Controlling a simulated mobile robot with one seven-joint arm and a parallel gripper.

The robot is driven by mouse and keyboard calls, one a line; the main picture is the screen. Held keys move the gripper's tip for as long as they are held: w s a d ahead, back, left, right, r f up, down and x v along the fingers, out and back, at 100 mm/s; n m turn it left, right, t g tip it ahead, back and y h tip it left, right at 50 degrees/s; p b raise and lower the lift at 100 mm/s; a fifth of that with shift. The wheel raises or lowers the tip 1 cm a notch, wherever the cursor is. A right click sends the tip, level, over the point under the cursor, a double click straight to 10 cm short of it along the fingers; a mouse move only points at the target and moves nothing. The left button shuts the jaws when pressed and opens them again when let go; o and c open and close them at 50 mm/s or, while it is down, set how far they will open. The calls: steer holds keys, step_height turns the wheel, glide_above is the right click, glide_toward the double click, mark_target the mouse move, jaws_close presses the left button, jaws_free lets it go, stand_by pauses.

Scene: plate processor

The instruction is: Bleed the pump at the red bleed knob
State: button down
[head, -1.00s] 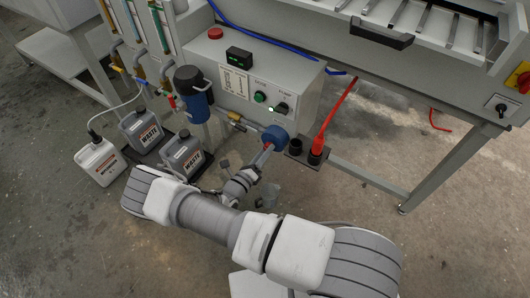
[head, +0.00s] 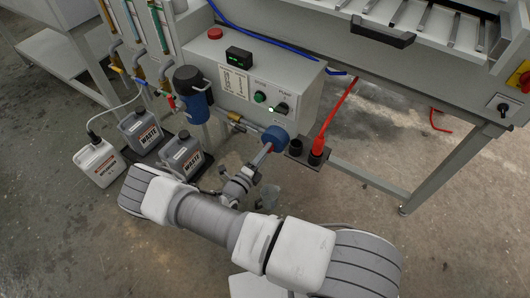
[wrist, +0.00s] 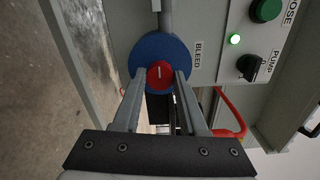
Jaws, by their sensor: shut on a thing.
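The red bleed knob (wrist: 160,75) sits at the centre of a round blue pump body (wrist: 146,50), beside a BLEED label, in the wrist view. A white line on the knob's face runs roughly up and down in that view. My gripper (wrist: 160,84) is shut on the knob, one finger on each side. In the head view the blue pump body (head: 275,138) shows below the control box, with my gripper (head: 266,150) reaching it from below; the knob is hidden there.
A red plug (head: 317,152) stands right of the pump.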

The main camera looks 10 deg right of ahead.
steer(key=shift+s, duration=0.1)
steer(key=shift+c, duration=2.2)
jaws_free()
steer(key=p+v, duration=0.3)
steer(key=v, duration=1.4)
steer(key=shift+s+a+r, duration=0.1)
steer(key=shift+a, duration=0.05)
